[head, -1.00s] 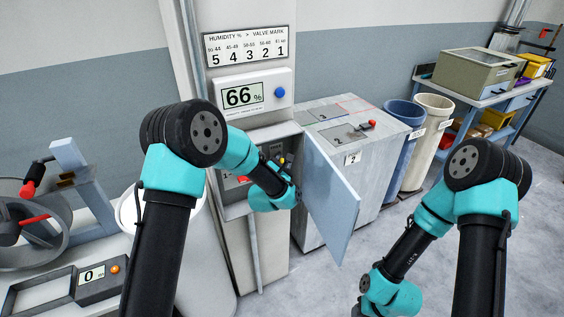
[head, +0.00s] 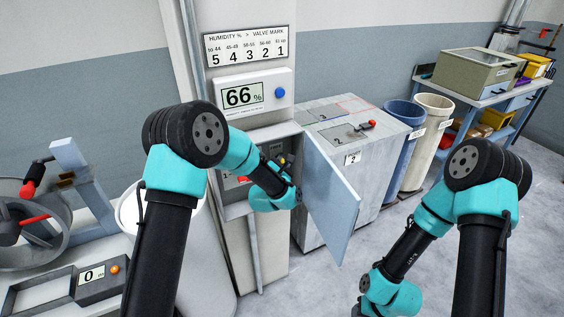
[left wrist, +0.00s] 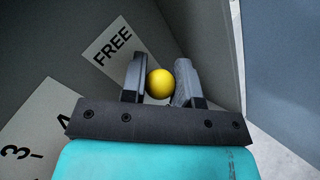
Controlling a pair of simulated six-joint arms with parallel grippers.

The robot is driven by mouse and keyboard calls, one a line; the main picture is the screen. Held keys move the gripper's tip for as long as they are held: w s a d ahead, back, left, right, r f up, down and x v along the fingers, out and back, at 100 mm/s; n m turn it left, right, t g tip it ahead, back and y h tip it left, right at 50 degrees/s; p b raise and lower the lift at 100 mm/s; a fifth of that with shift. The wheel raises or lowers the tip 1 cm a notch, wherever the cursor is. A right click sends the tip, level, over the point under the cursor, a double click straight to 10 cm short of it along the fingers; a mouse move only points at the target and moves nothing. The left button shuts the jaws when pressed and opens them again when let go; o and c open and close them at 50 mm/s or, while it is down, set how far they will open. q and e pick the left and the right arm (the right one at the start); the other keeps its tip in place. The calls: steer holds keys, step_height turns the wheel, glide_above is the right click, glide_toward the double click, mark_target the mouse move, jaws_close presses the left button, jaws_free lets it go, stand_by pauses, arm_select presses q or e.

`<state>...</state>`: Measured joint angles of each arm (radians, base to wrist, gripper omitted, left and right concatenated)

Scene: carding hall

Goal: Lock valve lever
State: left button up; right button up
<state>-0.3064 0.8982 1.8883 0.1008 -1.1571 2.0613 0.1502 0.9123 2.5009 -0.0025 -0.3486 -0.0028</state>
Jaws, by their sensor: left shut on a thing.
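The valve lever's yellow ball knob (left wrist: 160,83) shows in the left wrist view, inside a grey cabinet. My left gripper (left wrist: 161,70) is shut on it, one finger on each side. The lever below the knob is hidden. A FREE label (left wrist: 112,45) lies just left of the fingers, and labels with 3 (left wrist: 16,153) and part of another digit are at lower left. In the head view my left gripper (head: 284,168) reaches into the open cabinet (head: 235,205) and hides most of its inside. My right arm hangs at lower right, its jaws out of frame.
The cabinet door (head: 330,195) stands open to the right of my left wrist. Above, a display (head: 241,95) reads 66 %, under a humidity-to-valve-mark chart (head: 248,47) listing marks 5 to 1. A grey chest (head: 385,135) stands behind the door. Floor at right is clear.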

arm_select(q)
steer(key=shift+f, duration=0.1)
steer(key=shift+s+d+f+m+t+h, duration=0.1)
steer(key=shift+f+m+t+h, duration=0.15)
steer(key=shift+m+t, duration=0.2)
steer(key=shift+s+f+m+t+h, duration=0.1)
steer(key=shift+f+m+t+h, duration=0.1)
steer(key=shift+m+t, duration=0.2)
steer(key=shift+w+f+m+t+h, duration=0.1)
steer(key=shift+f+m+t+h, duration=0.4)
steer(key=shift+m+h, duration=1.4)
steer(key=shift+f+m+t+h, duration=0.25)
steer(key=shift+f+m+h, duration=0.45)
steer(key=shift+m+h, duration=1.2)
steer(key=shift+w+f+m+t+h, duration=0.1)
steer(key=shift+f+m+t+h, duration=0.7)
steer(key=shift+m, duration=1.95)
steer(key=shift+r+g+h, duration=0.2)
steer(key=shift+g+h, duration=0.25)
steer(key=shift+g, duration=0.15)
steer(key=o, duration=0.6)
steer(key=shift+o, duration=0.2)
